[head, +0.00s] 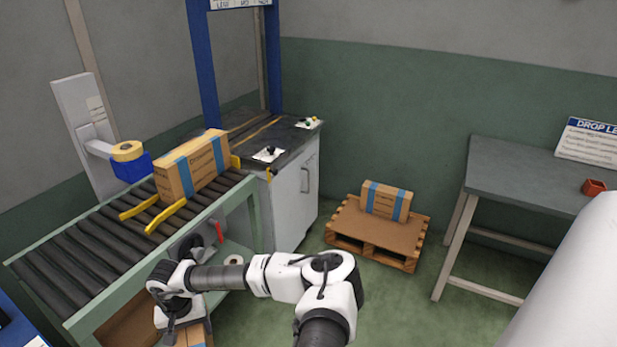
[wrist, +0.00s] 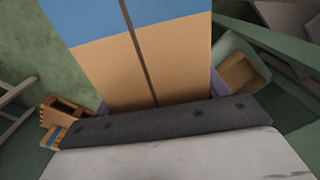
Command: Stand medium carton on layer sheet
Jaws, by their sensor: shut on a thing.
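My gripper (head: 183,312) is low in front of the conveyor in the head view. It is shut on a brown carton (head: 190,338) with a blue band, taken to be the medium carton. Most of this carton is hidden or cut off in the head view. In the wrist view the held carton (wrist: 150,65) fills the top middle, between the purple fingers of my gripper (wrist: 160,96). The layer sheet (head: 375,231) is a brown sheet on the wooden pallet (head: 370,250) by the back wall. Another blue-banded carton (head: 386,201) stands at its rear.
A large carton (head: 191,166) stands on the roller conveyor (head: 85,255) between yellow guides. A dark-topped cabinet (head: 295,185) stands left of the pallet, a grey table (head: 520,172) right of it. The front part of the sheet and the floor before the pallet are clear.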

